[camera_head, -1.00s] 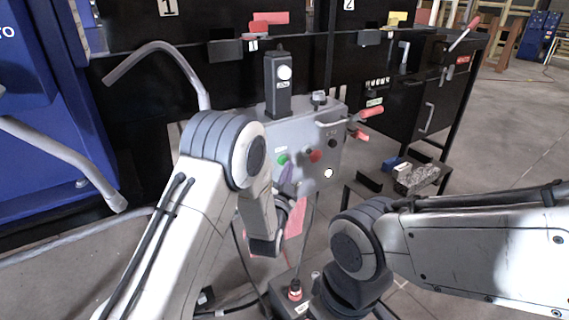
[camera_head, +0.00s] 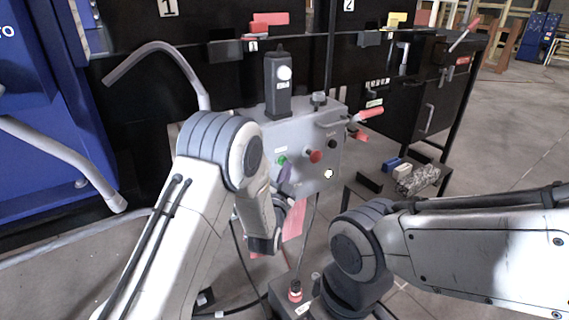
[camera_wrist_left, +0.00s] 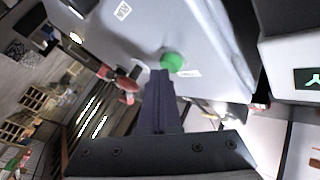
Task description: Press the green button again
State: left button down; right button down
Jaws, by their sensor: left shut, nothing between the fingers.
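The green button (camera_head: 282,160) is on the sloped front face of the grey control box (camera_head: 325,178), left of a red knob (camera_head: 314,156). In the left wrist view the green button (camera_wrist_left: 172,61) shows just beyond the fingertips. My left gripper (camera_head: 284,175) is shut and empty, its dark fingers pointing at the box face just below the button. In the left wrist view the shut fingertips (camera_wrist_left: 161,73) overlap the button's lower left edge; I cannot tell whether they touch it. My right arm shows at the lower right, but its gripper is out of view.
A black post with a round white lamp (camera_head: 284,73) stands on the box. A red-handled lever (camera_head: 368,113) sticks out at the box's right. A small table (camera_head: 393,197) with several small items stands further right. Black cabinets (camera_head: 400,110) stand behind.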

pick_arm(q)
jog(key=shift+w+a, duration=0.15)
dwell(0.4)
jog(key=shift+s+d, duration=0.6)
jog(key=shift+s, duration=0.2)
jog(key=shift+s+d+b, duration=0.35)
jog(key=shift+s+d, duration=0.4)
jog(key=shift+s, duration=0.25)
jog(key=shift+s+d+b, duration=0.3)
jog(key=shift+s+d, duration=0.45)
jog(key=shift+s, duration=0.25)
